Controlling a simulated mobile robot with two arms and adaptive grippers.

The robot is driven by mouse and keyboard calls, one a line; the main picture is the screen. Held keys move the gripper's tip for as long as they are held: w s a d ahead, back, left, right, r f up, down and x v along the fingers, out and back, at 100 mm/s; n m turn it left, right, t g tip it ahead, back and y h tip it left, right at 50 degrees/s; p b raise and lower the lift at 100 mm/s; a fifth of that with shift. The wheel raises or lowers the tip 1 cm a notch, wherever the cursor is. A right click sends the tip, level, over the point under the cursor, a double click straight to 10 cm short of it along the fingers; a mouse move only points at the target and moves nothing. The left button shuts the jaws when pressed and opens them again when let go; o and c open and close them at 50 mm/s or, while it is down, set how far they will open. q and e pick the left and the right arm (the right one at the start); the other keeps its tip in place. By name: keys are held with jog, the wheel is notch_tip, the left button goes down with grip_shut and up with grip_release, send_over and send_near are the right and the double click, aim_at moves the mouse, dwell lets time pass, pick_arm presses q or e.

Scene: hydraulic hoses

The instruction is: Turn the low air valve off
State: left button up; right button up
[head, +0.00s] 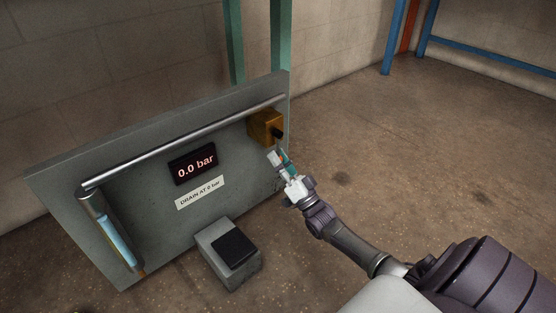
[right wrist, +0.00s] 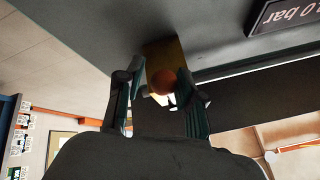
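A brass-coloured valve block (head: 266,124) with a dark knob (head: 278,133) sits at the upper right of the grey panel (head: 130,165), at the end of a metal pipe. My right gripper (head: 277,154) is just below and in front of the block. In the right wrist view, its two fingers (right wrist: 158,92) are apart, with the brass block (right wrist: 160,50) beyond them. A rounded orange-brown part (right wrist: 163,82) shows between the fingers; I cannot tell whether they touch it. My left gripper is not in view.
The panel carries a display (head: 194,164) reading 0.0 bar, a label (head: 200,192) reading "DRAIN AT 0 bar" and a light-blue tube (head: 117,240) at its left. A grey box with a dark top (head: 233,248) stands low in front. Floor to the right is clear.

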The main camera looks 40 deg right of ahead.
jog(key=shift+o, duration=0.8)
jog(key=shift+d, duration=0.1)
jog(key=shift+s+f, duration=0.1)
jog(key=shift+s, duration=0.05)
jog(key=v, duration=1.1)
jog(key=shift+s, duration=0.35)
jog(key=shift+f, duration=0.1)
